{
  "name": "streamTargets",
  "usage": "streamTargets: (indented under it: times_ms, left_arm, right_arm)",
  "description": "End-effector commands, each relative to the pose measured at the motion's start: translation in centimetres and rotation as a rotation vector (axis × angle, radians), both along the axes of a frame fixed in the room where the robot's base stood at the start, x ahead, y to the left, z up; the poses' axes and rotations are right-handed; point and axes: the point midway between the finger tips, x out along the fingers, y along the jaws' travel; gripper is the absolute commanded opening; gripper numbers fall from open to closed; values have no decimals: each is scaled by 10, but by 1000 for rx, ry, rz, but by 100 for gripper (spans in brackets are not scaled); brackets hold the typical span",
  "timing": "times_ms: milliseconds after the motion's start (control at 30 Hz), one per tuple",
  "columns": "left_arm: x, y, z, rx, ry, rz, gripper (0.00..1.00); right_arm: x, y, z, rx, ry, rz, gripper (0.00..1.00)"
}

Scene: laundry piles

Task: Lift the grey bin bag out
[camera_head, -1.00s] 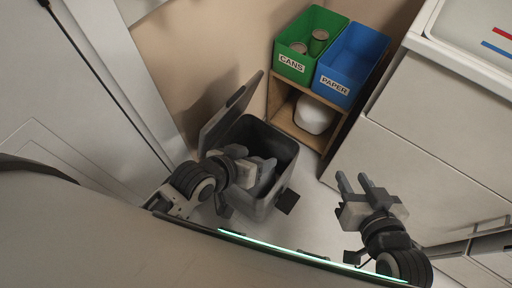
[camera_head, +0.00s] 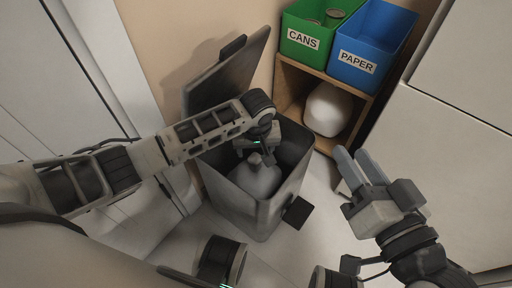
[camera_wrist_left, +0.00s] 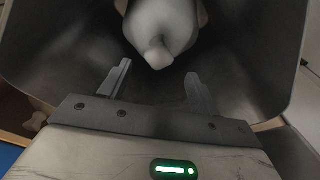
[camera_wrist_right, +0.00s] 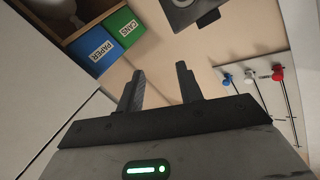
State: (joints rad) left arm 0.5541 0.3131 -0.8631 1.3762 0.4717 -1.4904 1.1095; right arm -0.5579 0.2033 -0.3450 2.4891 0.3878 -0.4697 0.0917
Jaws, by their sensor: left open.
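The grey bin bag (camera_head: 258,182), with a knotted top, sits low inside the dark grey bin (camera_head: 240,205). The bin's lid (camera_head: 228,75) stands open at the back. In the left wrist view the bag (camera_wrist_left: 163,28) is a pale rounded lump, its knot (camera_wrist_left: 158,54) pointing toward my fingers. My left gripper (camera_head: 258,158) reaches down into the bin mouth just above the bag. Its fingers (camera_wrist_left: 155,82) are apart, with the knot a little beyond them and nothing held. My right gripper (camera_head: 357,165) is open and empty, to the right of the bin.
A wooden shelf (camera_head: 283,84) behind the bin bears a green CANS box (camera_head: 297,52) with cans and a blue PAPER box (camera_head: 365,50). A white rounded object (camera_head: 328,110) sits in its lower space. A white cabinet (camera_head: 450,150) stands at the right. Free floor lies between bin and cabinet.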

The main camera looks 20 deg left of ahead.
Motion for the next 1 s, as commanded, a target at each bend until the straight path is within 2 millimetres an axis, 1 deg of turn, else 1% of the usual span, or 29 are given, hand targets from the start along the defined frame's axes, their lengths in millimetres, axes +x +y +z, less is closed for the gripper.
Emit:
streamTargets:
  times_ms: [33,100,200,400,600,867,967,1000]
  left_arm:
    - [1,1,-17,2,2,-1,63]
    - [3,1,-30,0,0,-1,63]
    - [6,2,-47,-1,0,-2,63]
    - [9,3,-69,-1,-1,-3,63]
    - [11,4,-77,-2,-2,-3,63]
    - [11,4,-77,-2,-2,-3,63]
    - [11,4,-77,-2,-2,-3,38]
    - [11,4,-77,-2,-2,-3,27]
  right_arm:
    - [0,1,-4,30,-7,3,36]
    - [2,1,1,52,-41,6,36]
    - [14,-3,17,8,-194,-12,36]
    - [22,-7,46,-50,-423,-38,36]
    - [24,-8,60,-74,-524,-48,36]
    - [24,-8,61,-77,-532,-49,36]
    - [24,-8,61,-77,-532,-49,36]
    - [24,-8,61,-77,-532,-49,36]
